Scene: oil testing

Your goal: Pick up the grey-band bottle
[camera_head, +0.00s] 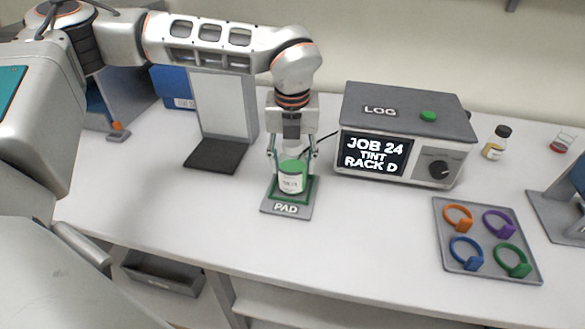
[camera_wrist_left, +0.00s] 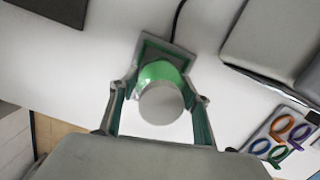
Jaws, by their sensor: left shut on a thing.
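A bottle (camera_head: 291,184) with a green upper part and a pale label with dark print is upright at the pad (camera_head: 285,209). I cannot make out a grey band on it. My left gripper (camera_head: 291,162) points down from above and is shut on this bottle, one finger on each side. In the left wrist view the bottle (camera_wrist_left: 161,103) shows as a grey round face with green behind it, between the fingers (camera_wrist_left: 160,125). I cannot tell whether its base touches the pad. My right gripper is out of view.
A grey LOG device (camera_head: 405,125) with a screen reading "JOB 24 TINT RACK D" stands right of the pad. A tray (camera_head: 487,269) holds several coloured rings. A dark-capped bottle (camera_head: 496,142) and a red-banded one (camera_head: 562,142) stand at the back right. A panel stand (camera_head: 224,105) is left.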

